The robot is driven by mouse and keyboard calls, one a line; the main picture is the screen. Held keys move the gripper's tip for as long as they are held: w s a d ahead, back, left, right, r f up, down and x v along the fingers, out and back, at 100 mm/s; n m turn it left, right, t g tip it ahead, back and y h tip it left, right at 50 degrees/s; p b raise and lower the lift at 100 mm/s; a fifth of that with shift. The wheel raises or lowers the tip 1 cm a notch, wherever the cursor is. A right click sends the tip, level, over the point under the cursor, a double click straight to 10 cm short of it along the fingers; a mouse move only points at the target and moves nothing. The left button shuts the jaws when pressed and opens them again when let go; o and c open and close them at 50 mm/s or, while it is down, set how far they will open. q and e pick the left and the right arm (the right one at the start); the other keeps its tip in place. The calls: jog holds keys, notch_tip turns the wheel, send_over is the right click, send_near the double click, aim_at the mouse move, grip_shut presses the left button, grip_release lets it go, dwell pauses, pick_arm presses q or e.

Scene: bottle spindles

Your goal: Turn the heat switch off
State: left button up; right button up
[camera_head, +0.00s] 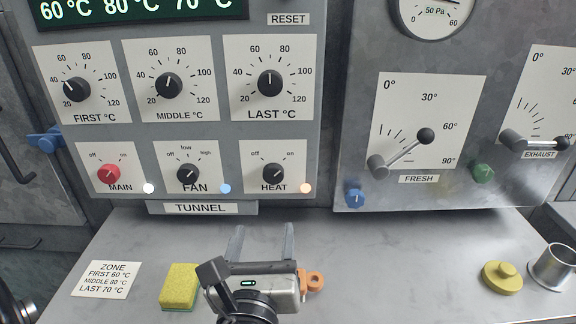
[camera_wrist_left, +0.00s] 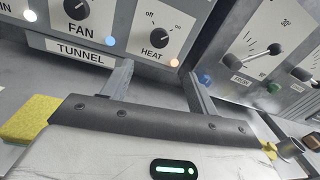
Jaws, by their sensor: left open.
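The HEAT switch (camera_head: 272,173) is a black round knob on a white plate at the lower right of the grey TUNNEL panel. Its pointer is turned up and to the right, toward the "on" mark; "off" is at upper left. An orange lamp (camera_head: 305,188) beside it looks lit. The knob also shows in the left wrist view (camera_wrist_left: 158,43), past the fingertips. My left gripper (camera_head: 264,228) is open and empty, below and in front of the HEAT knob, apart from it. Its two fingers point at the panel in the left wrist view (camera_wrist_left: 158,75). My right gripper is not in view.
The FAN knob (camera_head: 187,174) and red MAIN knob (camera_head: 109,174) sit left of HEAT. A yellow sponge (camera_head: 180,287), an orange part (camera_head: 313,281), a yellow knobbed disc (camera_head: 502,278) and a metal cup (camera_head: 552,267) are on the grey counter (camera_head: 400,265). FRESH lever (camera_head: 402,152) is right.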

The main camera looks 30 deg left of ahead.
pick_arm(q)
send_near(272, 177)
jog(key=p+x, duration=0.1)
jog(key=x, duration=0.8)
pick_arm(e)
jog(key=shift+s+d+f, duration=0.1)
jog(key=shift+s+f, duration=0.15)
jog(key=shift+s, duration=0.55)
pick_arm(q)
jog(key=c, duration=1)
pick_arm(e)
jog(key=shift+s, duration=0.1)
